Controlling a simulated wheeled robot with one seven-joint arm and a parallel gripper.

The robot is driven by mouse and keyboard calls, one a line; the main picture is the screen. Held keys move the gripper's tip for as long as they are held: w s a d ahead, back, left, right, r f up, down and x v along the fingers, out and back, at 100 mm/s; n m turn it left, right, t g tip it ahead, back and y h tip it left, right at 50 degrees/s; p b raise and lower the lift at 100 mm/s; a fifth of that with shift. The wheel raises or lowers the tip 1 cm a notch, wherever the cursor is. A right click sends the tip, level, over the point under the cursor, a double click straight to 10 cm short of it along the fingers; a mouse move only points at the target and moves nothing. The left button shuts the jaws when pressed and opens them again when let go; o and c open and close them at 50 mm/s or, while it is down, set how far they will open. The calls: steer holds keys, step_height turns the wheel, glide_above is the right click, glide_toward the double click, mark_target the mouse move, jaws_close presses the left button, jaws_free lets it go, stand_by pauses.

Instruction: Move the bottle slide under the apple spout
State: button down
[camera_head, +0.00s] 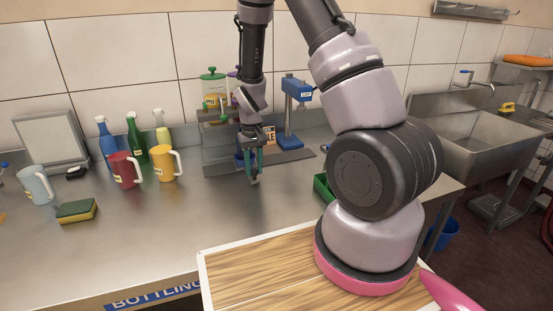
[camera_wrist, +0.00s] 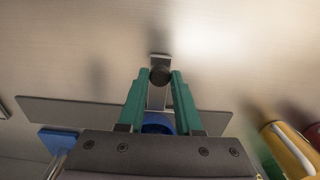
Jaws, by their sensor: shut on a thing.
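My gripper (camera_head: 253,172) points down at the bottling station in the head view. In the wrist view its two green fingers (camera_wrist: 160,76) are closed on the sides of a round dark knob. The knob sits at the end of a narrow metal bar, the bottle slide (camera_wrist: 155,97), which crosses a long dark rail (camera_wrist: 75,111). A blue round thing (camera_wrist: 158,122) shows on the slide, partly hidden by my gripper. The rail plate (camera_head: 290,158) also shows in the head view. Green-lidded (camera_head: 212,87) and purple-topped (camera_head: 233,88) dispensers stand behind.
A blue press-like stand (camera_head: 297,90) is right of the dispensers. Red (camera_head: 123,170), yellow (camera_head: 165,166) and pale (camera_head: 37,187) mugs, several bottles and a sponge (camera_head: 76,211) are at left. A green tray (camera_head: 323,187) is partly behind my arm. The front counter is clear.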

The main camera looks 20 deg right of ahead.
steer(key=shift+a, duration=3.7)
steer(key=c, duration=0.5)
jaws_free()
step_height(320, 180, up, 11)
steer(key=shift+f, duration=0.1)
